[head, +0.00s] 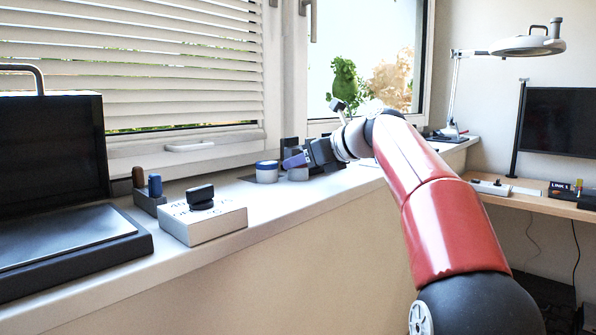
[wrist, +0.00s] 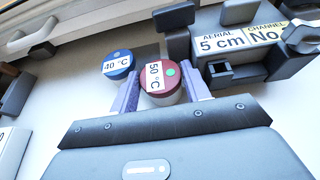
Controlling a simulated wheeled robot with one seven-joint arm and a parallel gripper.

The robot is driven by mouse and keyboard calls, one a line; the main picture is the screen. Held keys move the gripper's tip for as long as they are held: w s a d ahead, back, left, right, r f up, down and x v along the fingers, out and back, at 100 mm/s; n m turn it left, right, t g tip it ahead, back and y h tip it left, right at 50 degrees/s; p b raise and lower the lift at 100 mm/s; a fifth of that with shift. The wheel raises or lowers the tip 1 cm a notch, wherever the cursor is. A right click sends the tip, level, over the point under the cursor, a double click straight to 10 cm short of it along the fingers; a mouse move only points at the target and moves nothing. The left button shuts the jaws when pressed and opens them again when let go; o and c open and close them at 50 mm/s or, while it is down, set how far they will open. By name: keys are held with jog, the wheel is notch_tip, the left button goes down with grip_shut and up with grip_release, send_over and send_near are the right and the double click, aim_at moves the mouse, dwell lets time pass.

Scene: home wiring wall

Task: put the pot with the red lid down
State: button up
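A dark device labelled "AERIAL 5 cm" and "CHANNEL No" (wrist: 240,42) stands close right of the held pot in the wrist view. A white box with a black knob (head: 205,222) and a dark open appliance (head: 60,250) sit left on the sill (head: 235,195).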

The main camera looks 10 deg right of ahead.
jog(key=c, duration=0.6)
jog(key=shift+r, duration=0.1)
jog(key=shift+c, duration=0.2)
